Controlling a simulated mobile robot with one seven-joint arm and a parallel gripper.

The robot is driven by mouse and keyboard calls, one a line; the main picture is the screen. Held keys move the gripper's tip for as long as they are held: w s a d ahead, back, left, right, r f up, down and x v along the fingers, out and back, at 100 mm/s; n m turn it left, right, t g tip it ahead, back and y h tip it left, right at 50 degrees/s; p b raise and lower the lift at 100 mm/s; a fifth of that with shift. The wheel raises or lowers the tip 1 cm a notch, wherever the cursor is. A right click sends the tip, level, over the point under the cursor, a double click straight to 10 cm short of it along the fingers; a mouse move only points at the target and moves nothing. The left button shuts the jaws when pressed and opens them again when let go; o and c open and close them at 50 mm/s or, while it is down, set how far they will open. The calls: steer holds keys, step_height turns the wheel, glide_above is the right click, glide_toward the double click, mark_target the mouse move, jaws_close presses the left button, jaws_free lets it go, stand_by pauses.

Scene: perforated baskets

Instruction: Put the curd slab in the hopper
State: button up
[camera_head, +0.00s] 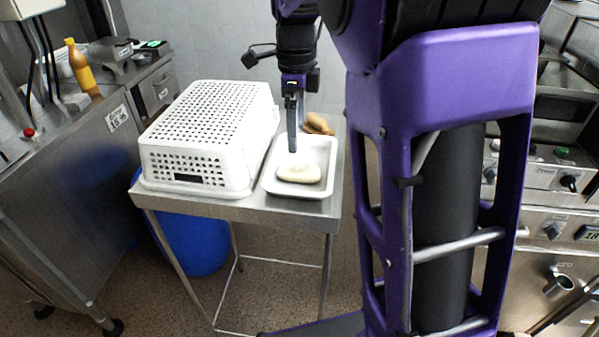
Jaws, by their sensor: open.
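A pale, cream-white slab (299,174), which looks like the curd slab, lies in a white shallow tray (325,157) on a small steel table. My gripper (292,150) points down over the tray, its fingertips just behind and above the slab. It appears empty; the gap between the fingers is hard to see from this side. I cannot make out which thing is the hopper.
A white perforated basket (207,125) sits upside down on the table (240,207), left of the tray. Brown items (318,123) lie behind the tray. A blue bin (192,245) stands below. Left counter holds a yellow bottle (82,68).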

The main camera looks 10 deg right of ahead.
glide_above(299, 167)
steer(key=f, duration=0.5)
steer(key=shift+s+a, duration=0.25)
steer(key=shift+s, duration=0.05)
steer(key=shift+w+d+f+b, duration=0.15)
steer(key=shift+f+b, duration=0.1)
steer(key=shift+f, duration=1.1)
steer(key=shift+w+d+f+b, duration=0.1)
steer(key=shift+f+b, duration=0.15)
steer(key=shift+f, duration=1.1)
steer(key=c, duration=1.5)
jaws_close()
steer(key=shift+r, duration=0.15)
